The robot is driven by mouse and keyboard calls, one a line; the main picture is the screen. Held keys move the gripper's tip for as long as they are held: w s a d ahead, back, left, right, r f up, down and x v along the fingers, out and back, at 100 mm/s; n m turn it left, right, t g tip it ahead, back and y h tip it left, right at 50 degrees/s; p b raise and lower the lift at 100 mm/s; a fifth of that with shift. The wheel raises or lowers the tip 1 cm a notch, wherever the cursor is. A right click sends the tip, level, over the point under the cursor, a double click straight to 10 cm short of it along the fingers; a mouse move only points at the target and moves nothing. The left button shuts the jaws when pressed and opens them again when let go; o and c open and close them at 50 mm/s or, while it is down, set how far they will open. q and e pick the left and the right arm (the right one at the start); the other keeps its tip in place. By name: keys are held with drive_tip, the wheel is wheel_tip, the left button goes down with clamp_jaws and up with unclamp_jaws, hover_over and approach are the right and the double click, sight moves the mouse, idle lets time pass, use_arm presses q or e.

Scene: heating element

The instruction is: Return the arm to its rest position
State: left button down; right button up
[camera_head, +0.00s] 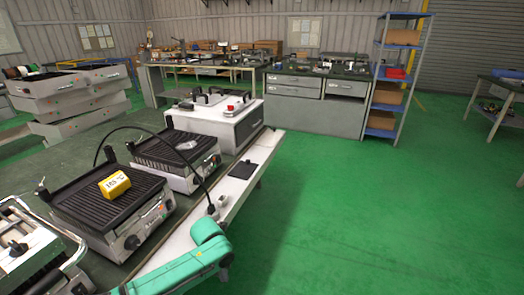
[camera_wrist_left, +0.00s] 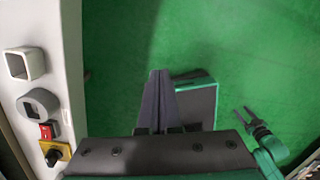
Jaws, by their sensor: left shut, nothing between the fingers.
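My left arm is teal and comes in at the bottom of the head view, bent beside the edge of the workbench (camera_head: 165,250). Its fingers are not clearly seen there. In the left wrist view my left gripper (camera_wrist_left: 158,76) is shut and empty, its dark fingers together over bare green floor. It touches nothing. My right gripper (camera_wrist_left: 244,113) shows small at the right of the left wrist view, with two dark prongs apart and nothing seen between them.
The bench holds a grill with a yellow device (camera_head: 115,185), a second grill (camera_head: 178,155) and a white unit (camera_head: 215,120). A black cable (camera_head: 160,130) arches over the grills. A panel with knobs (camera_wrist_left: 40,105) lies left of my left gripper. Open green floor (camera_head: 340,210) lies right.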

use_arm(q)
wheel_tip(320, 180, down, 9)
drive_tip(key=w+a+n+t+h, duration=0.1)
drive_tip(key=a+n, duration=0.1)
drive_tip(key=n, duration=0.8)
drive_tip(key=s+a+f+n+p, duration=0.1)
drive_tip(key=s+a+f+n, duration=0.6)
drive_tip(key=s+f+n, duration=0.4)
drive_tip(key=s+a+f+n, duration=0.2)
drive_tip(key=s+f+n, duration=0.1)
drive_tip(key=s, duration=0.6)
drive_tip(key=s+a+f+n+y, duration=0.1)
drive_tip(key=s+f+n, duration=0.3)
drive_tip(key=s, duration=0.5)
drive_tip(key=s+a+f+n, duration=0.2)
drive_tip(key=s+f+n, duration=0.2)
drive_tip(key=s, duration=0.5)
drive_tip(key=shift+a+n+g+y+p, duration=0.3)
drive_tip(key=shift+n+g+y+p, duration=0.1)
drive_tip(key=shift+n, duration=0.7)
use_arm(e)
drive_tip(key=shift+w+a+r, duration=0.15)
drive_tip(key=shift+w+r, duration=0.45)
drive_tip(key=shift+r, duration=0.35)
use_arm(q)
drive_tip(key=shift+s, duration=0.1)
